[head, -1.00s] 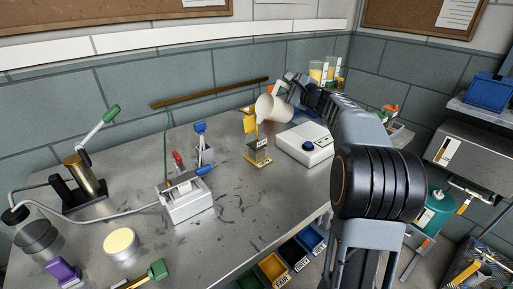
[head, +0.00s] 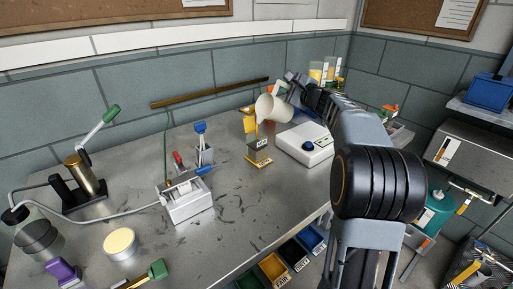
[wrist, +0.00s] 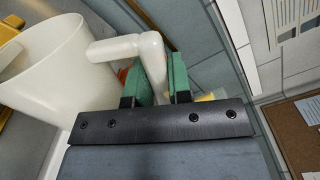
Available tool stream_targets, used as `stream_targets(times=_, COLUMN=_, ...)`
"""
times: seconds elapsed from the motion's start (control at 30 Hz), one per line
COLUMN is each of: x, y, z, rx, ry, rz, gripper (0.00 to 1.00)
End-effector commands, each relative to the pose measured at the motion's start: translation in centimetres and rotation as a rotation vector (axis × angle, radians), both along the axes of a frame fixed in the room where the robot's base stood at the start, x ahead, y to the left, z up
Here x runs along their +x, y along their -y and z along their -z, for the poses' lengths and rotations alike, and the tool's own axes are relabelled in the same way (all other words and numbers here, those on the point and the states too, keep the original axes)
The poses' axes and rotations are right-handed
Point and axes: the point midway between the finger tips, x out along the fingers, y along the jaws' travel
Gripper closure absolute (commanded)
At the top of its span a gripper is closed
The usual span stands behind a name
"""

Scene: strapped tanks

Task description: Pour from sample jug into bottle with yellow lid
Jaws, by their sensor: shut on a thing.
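The white sample jug (head: 272,108) is held tilted, its mouth down and to the left, above the small square bottle (head: 258,148). A thin pale stream seems to run from its lip toward the bottle top. The yellow lid (head: 249,122) stands raised behind the bottle's opening. The bottle stands upright on the bench and has a yellow label at its foot. In the wrist view my gripper (wrist: 162,78) has its green fingers shut on the handle of the jug (wrist: 62,72). The liquid inside the jug is hidden.
A white box with a blue knob (head: 305,145) stands right of the bottle, below my arm. A blue-topped stand (head: 202,148) and a white device (head: 187,203) stand to the left. Labelled bins (head: 293,257) sit at the front edge. The bench in front of the bottle is clear.

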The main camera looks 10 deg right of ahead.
Motion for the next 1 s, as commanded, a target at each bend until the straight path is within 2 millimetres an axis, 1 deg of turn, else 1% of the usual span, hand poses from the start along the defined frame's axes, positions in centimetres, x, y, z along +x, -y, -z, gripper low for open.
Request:
stream_targets(times=0.63, x=-0.04, y=-0.07, z=-0.14, rx=-0.005, ry=0.004, rz=0.0, gripper=1.0)
stream_targets(times=1.0, x=-0.38, y=-0.9, z=-1.04, rx=-0.081, ry=0.035, rz=-0.001, gripper=1.0)
